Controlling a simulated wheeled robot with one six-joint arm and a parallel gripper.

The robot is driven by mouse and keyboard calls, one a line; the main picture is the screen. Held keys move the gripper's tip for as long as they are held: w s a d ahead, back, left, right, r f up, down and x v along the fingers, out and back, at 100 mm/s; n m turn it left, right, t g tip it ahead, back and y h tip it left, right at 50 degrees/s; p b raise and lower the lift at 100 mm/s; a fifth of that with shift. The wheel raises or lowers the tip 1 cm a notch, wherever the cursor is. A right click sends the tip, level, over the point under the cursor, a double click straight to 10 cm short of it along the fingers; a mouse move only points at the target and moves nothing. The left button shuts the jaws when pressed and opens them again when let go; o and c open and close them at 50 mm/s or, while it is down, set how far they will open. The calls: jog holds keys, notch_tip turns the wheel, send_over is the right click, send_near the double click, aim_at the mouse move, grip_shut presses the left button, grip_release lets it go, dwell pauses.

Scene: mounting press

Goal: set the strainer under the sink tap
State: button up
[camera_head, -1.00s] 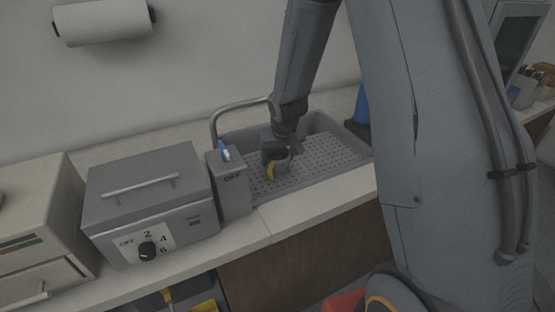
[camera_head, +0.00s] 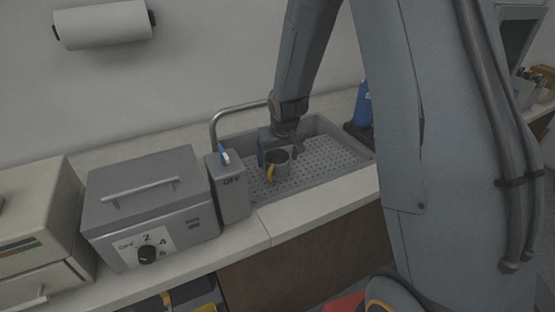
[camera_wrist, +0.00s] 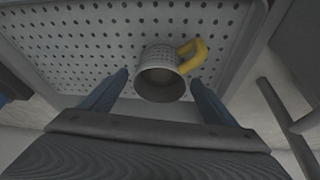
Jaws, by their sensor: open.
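The strainer (camera_head: 277,163) is a small grey cup with a yellow handle. It stands on the perforated floor of the sink (camera_head: 335,160), and its open mouth also shows in the wrist view (camera_wrist: 161,80). The tap (camera_head: 237,108) is a grey bent pipe at the sink's back left; a pipe also shows at the right of the wrist view (camera_wrist: 285,125). My gripper (camera_head: 281,153) is open, just behind and above the strainer. In the wrist view its fingers (camera_wrist: 160,92) stand apart on either side of the strainer, with nothing held.
A grey box marked OFF with a blue switch (camera_head: 225,156) stands left of the sink. Left of it is a grey unit with a dial (camera_head: 150,205). A blue bottle (camera_head: 363,103) stands at the sink's right end. The sink floor right of the strainer is clear.

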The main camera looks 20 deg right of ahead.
jog(key=b+v, duration=0.2)
jog(key=v, duration=0.8)
jog(key=s+f+g, duration=0.2)
jog(key=s+g, duration=0.1)
jog(key=s, duration=1.7)
jog(key=shift+s+f, duration=0.25)
jog(key=shift+s, duration=0.05)
